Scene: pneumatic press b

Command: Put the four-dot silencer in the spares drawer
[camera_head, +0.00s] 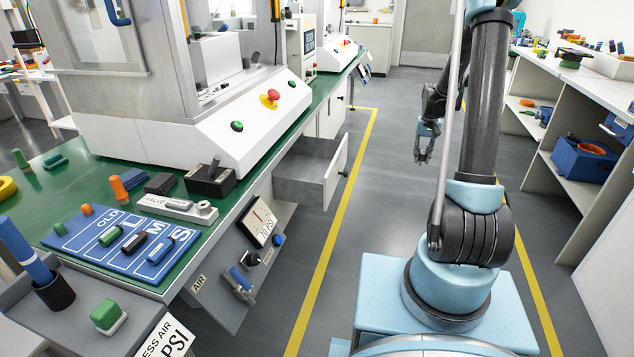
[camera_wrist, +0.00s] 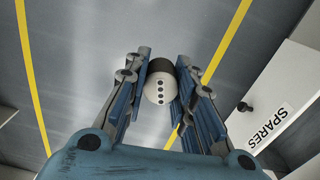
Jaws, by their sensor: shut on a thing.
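My gripper (camera_wrist: 164,68) is shut on the four-dot silencer (camera_wrist: 158,88), a short cylinder with a pale end bearing a column of black dots and a dark band behind it. In the head view my gripper (camera_head: 425,148) hangs over the grey floor, to the right of the open spares drawer; the silencer is too small to make out there. The spares drawer (camera_head: 333,176) is pulled out from under the green bench. Its white front, lettered SPARES (camera_wrist: 268,128), shows at the right of the wrist view, apart from my gripper. Most of its inside is hidden.
The green bench (camera_head: 180,262) carries a press, a blue sorting mat (camera_head: 120,240) with several silencers, and a valve block. Shelves (camera_head: 570,110) with a blue bin (camera_head: 580,158) stand at the right. The floor aisle between yellow lines is clear.

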